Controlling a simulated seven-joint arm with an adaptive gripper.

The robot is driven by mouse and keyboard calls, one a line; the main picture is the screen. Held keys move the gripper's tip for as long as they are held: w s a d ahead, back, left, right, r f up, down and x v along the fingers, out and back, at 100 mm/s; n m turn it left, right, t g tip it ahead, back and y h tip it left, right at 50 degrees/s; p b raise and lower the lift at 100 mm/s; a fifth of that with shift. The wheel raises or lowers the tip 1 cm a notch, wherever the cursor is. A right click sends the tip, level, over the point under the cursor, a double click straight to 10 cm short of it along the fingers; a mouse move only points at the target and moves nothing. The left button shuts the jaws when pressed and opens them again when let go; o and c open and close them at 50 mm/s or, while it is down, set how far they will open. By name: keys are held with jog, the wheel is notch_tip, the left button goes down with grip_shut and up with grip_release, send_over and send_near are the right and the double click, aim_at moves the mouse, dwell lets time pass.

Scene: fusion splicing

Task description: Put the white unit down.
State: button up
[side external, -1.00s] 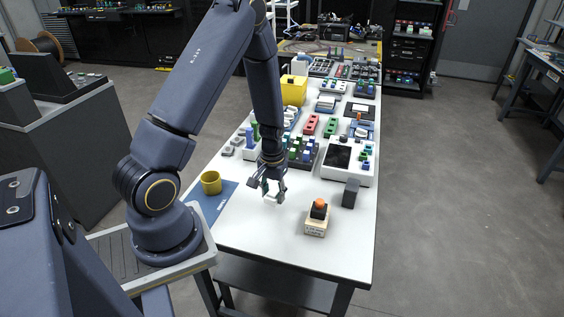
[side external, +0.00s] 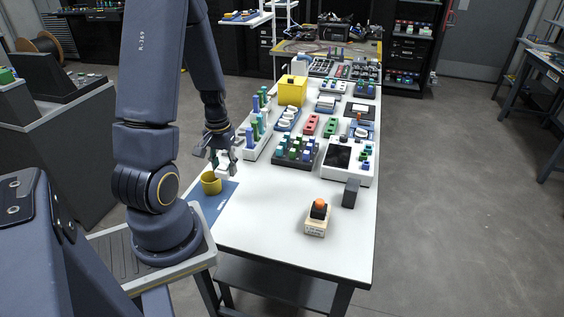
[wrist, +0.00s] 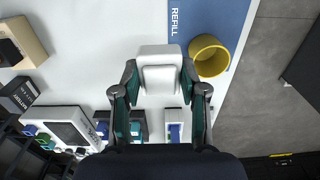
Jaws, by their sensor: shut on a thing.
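The white unit (wrist: 160,78) is a small, pale, rounded block. It sits between the two green-padded fingers of my gripper (wrist: 159,68) in the wrist view, and the fingers are shut on it. In the side view my gripper (side external: 218,158) is over the left edge of the white table, just behind the yellow cup. The white unit is small and partly covered by the fingers there. I cannot tell whether its underside touches the table.
The yellow cup (wrist: 209,57) stands on a blue mat (side external: 223,201) marked REFILL, close beside my gripper. A white rack with coloured cylinders (side external: 251,148) is just right of it. A wooden block with an orange knob (side external: 317,222) stands forward. The front middle tabletop is clear.

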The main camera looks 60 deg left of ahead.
jog(key=w+a+f, duration=0.3)
jog(key=w+a, duration=0.1)
jog(key=w, duration=0.2)
send_over(250, 181)
jog(key=f, duration=0.5)
jog(key=shift+s+d+f, duration=0.15)
jog(key=shift+s+f, duration=0.1)
jog(key=shift+f, duration=0.15)
jog(key=shift+w+f, duration=0.2)
jog(key=shift+f, duration=1.6)
jog(key=shift+f, duration=0.15)
jog(key=o, duration=1.1)
